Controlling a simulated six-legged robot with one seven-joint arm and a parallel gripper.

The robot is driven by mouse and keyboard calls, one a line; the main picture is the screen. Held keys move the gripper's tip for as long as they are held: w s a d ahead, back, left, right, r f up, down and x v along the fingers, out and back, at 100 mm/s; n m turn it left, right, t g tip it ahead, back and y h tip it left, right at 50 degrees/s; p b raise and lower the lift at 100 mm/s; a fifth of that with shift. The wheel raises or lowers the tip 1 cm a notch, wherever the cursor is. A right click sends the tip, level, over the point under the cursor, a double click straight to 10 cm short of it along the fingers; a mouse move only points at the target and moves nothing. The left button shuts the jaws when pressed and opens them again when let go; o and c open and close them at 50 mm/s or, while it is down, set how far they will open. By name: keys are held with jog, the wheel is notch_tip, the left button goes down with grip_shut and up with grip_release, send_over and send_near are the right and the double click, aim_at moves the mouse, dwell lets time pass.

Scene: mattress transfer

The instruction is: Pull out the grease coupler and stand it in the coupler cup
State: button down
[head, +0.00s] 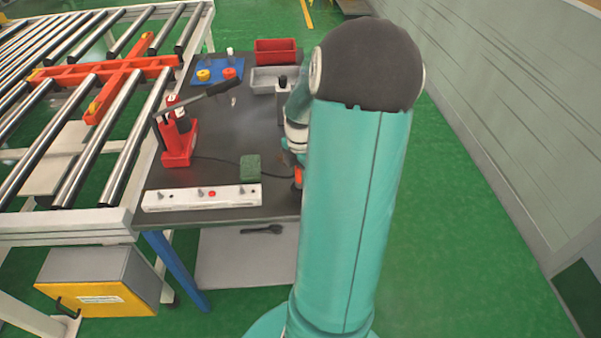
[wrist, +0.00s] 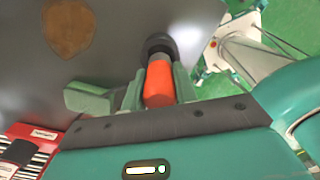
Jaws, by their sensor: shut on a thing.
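My gripper (wrist: 157,82) is shut on an orange cylinder with a black round end (wrist: 159,82), which sits between its two grey-green fingers in the wrist view. I take it to be the grease coupler, but its shape is partly hidden by the fingers. In the head view my arm covers most of the gripper, and only a bit of orange (head: 298,174) shows at the arm's left edge, by the table's right side. I cannot tell whether the cylinder touches anything. I cannot make out the coupler cup for certain in either view.
The dark table (head: 215,150) holds a red stand with a black lever (head: 178,150), a green block (head: 250,168), a white strip with pegs (head: 200,198), a blue plate (head: 216,72), a grey tray (head: 264,84) and a red bin (head: 275,50). A roller conveyor (head: 125,100) is left.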

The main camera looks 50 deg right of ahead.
jog(key=shift+f, duration=1.75)
jog(key=c, duration=1)
grip_release()
notch_tip(320, 180, up, 14)
